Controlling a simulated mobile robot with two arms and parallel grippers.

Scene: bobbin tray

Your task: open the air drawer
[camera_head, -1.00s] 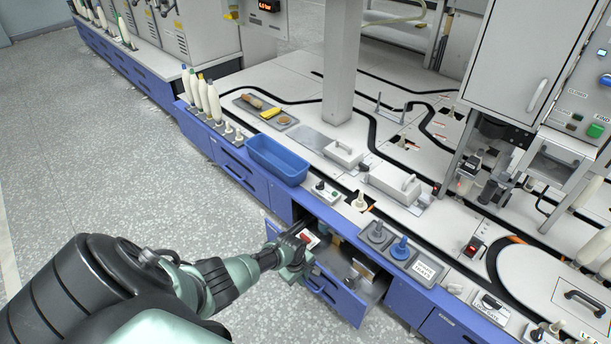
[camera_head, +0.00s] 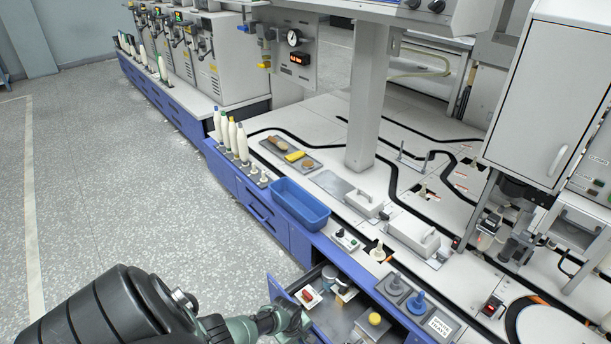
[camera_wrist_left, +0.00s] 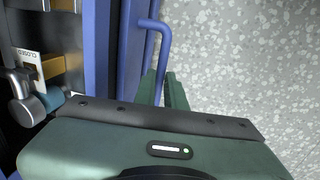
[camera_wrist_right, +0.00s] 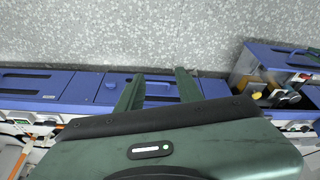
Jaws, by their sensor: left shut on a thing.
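The air drawer (camera_head: 283,292) stands pulled out of the blue bench front, at the bottom middle of the head view. Inside it show a red-and-white item (camera_head: 307,297), a yellow-topped knob (camera_head: 374,319) and metal fittings. My left gripper (camera_head: 300,325) is at the drawer's front, partly cut off by the picture edge. In the left wrist view, its fingers (camera_wrist_left: 164,88) are shut on the blue bar handle (camera_wrist_left: 152,55). My right gripper (camera_wrist_right: 158,84) is open and empty over the bench's blue edge. The open drawer also shows in the right wrist view (camera_wrist_right: 259,68).
A blue bin (camera_head: 300,204) stands on the bench edge, beside several white bobbins (camera_head: 232,135). A pressure gauge (camera_head: 294,38) and red display are on the post behind. The speckled floor (camera_head: 150,210) left of the bench is clear.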

